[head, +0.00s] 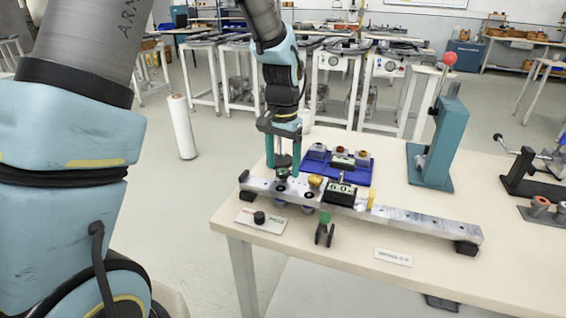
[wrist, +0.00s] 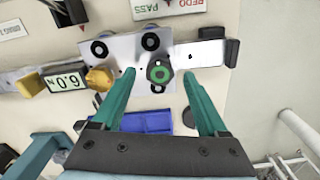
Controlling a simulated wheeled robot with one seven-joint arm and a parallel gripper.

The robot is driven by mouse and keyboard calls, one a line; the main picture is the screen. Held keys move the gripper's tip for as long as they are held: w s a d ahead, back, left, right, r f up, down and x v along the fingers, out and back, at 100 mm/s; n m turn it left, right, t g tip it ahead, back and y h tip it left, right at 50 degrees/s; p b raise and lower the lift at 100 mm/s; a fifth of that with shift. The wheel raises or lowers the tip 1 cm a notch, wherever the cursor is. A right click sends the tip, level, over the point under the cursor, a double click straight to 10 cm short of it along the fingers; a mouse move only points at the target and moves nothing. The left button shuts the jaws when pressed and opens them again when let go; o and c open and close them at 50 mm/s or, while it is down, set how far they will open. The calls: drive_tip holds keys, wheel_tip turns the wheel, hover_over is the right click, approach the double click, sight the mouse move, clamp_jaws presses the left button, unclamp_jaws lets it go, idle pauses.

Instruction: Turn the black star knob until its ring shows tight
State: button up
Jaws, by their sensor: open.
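In the head view my gripper (head: 283,168) points down over the left part of the rail. The knob is small and partly hidden there between the fingers.
A blue tray (head: 310,166) lies behind the rail. A card with a black knob (head: 259,218) lies in front. A teal press (head: 434,150) stands at right.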

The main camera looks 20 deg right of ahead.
sight(283, 171)
wheel_tip(283, 171, up, 11)
drive_tip(key=b, duration=0.1)
drive_tip(key=shift+f, duration=0.15)
idle(0.4)
